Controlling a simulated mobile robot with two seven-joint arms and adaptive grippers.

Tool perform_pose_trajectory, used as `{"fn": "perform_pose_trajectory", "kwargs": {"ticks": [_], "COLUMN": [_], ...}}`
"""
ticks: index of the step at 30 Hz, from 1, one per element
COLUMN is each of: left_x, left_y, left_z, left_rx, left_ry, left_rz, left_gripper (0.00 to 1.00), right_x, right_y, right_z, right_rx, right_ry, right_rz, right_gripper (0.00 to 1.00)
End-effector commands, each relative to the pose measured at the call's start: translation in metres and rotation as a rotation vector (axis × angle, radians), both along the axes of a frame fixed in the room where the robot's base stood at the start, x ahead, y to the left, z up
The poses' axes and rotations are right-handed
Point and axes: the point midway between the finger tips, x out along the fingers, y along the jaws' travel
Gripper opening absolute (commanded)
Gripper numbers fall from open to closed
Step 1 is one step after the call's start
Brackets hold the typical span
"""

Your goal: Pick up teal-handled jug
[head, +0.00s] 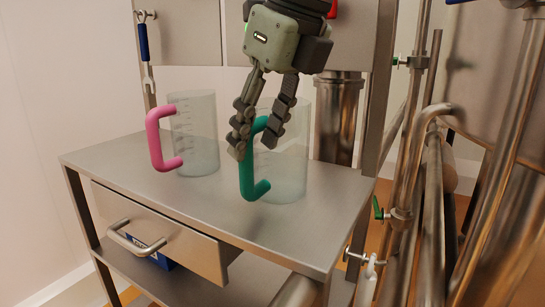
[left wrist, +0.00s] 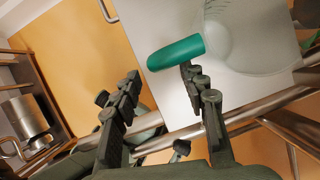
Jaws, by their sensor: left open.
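The teal-handled jug (head: 284,172) is clear and stands upright on the steel table, with its teal handle (head: 247,178) facing left. My left gripper (head: 253,147) is open and points down at the upper part of the handle. In the head view one finger is just left of the handle and the other overlaps the jug's side. In the left wrist view the handle (left wrist: 177,52) lies just beyond the open fingers (left wrist: 160,76), nearer the right finger. Whether a finger touches it I cannot tell. My right gripper is not in view.
A clear jug with a pink handle (head: 158,140) stands to the left on the same table (head: 112,158). The table has a drawer with a bar handle (head: 137,240). Steel pipes and valves (head: 400,215) stand close on the right.

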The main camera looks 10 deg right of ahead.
Motion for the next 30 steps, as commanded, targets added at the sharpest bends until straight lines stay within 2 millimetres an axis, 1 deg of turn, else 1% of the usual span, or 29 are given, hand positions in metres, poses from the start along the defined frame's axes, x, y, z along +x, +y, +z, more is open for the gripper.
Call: {"fn": "perform_pose_trajectory", "kwargs": {"ticks": [3, 5, 8, 12, 15, 18, 23, 26, 30], "left_x": [0.002, 0.003, 0.006, 0.012, 0.014, 0.016, 0.016, 0.016, 0.016], "left_y": [0.002, 0.004, 0.008, 0.015, 0.018, 0.018, 0.018, 0.018, 0.018], "left_z": [-0.007, -0.011, -0.022, -0.042, -0.052, -0.055, -0.056, -0.056, -0.055], "left_rx": [0.0, 0.0, 0.001, 0.001, 0.0, -0.002, -0.001, -0.001, -0.001], "left_ry": [0.0, 0.0, 0.003, 0.003, 0.002, 0.001, 0.0, 0.0, 0.0], "left_rz": [0.0, -0.001, -0.001, -0.001, -0.001, 0.0, 0.0, 0.0, 0.0], "left_gripper": [0.43, 0.43, 0.43, 0.43, 0.43, 0.43, 0.43, 0.33, 0.15], "right_x": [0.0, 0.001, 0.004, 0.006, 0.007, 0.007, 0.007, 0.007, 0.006], "right_y": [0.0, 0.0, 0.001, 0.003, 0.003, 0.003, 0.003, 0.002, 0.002], "right_z": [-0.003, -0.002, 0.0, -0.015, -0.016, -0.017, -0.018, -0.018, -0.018], "right_rx": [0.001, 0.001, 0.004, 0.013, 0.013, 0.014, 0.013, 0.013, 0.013], "right_ry": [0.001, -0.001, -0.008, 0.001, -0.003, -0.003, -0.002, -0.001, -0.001], "right_rz": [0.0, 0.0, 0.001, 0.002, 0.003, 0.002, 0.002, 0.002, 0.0], "right_gripper": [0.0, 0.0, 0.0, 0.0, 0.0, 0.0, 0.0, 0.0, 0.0]}}
